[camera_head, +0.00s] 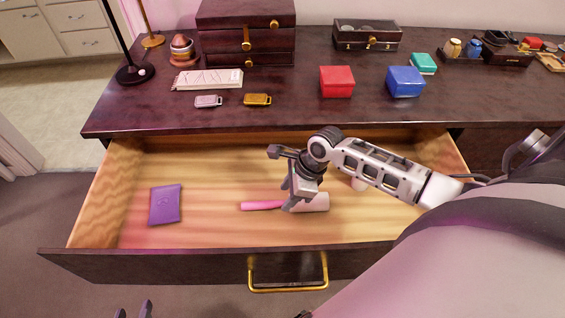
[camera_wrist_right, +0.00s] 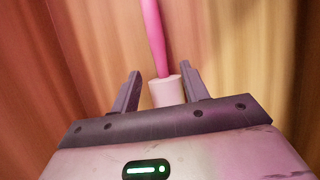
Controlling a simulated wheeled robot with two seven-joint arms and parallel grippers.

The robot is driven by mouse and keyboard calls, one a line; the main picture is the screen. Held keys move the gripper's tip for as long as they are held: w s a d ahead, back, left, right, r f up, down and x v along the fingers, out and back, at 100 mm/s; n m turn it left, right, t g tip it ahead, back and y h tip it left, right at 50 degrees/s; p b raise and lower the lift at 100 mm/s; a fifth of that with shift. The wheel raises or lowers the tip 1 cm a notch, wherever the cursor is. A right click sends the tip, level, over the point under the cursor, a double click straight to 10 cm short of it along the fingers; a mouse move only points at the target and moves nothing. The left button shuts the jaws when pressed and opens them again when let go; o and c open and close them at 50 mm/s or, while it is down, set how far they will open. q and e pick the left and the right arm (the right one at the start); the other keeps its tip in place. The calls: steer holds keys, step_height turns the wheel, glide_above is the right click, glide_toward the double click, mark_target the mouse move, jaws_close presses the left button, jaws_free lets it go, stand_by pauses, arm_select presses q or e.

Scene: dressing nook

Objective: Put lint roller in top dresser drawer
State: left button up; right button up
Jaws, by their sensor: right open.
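The lint roller, with a pink handle (camera_head: 262,205) and a pale roll (camera_head: 312,203), lies on the floor of the open top dresser drawer (camera_head: 150,266). My right gripper (camera_head: 291,199) is down in the drawer at the roller, open, with its fingers apart. In the right wrist view the roll (camera_wrist_right: 167,92) shows between the fingers, and the pink handle (camera_wrist_right: 154,35) runs away from them. I cannot tell whether a finger touches it. My left gripper (camera_head: 133,310) shows only its fingertips at the bottom edge, apart and empty, in front of the drawer.
A purple booklet (camera_head: 165,204) lies in the drawer's left part. On the dresser top (camera_head: 290,112) stand a red box (camera_head: 337,82), a blue box (camera_head: 405,82), jewellery boxes and two small tags.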

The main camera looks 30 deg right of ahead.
mark_target(281, 202)
steer(key=p+v, duration=0.1)
steer(key=v, duration=0.6)
steer(key=shift+r, duration=0.4)
steer(key=b+x, duration=0.3)
steer(key=x, duration=0.9)
steer(key=shift+d+f, duration=0.1)
steer(key=shift+f, duration=0.1)
step_height(281, 202, up, 2)
steer(key=shift+r+p, duration=0.1)
steer(key=shift+p, duration=0.4)
steer(key=shift+r, duration=0.65)
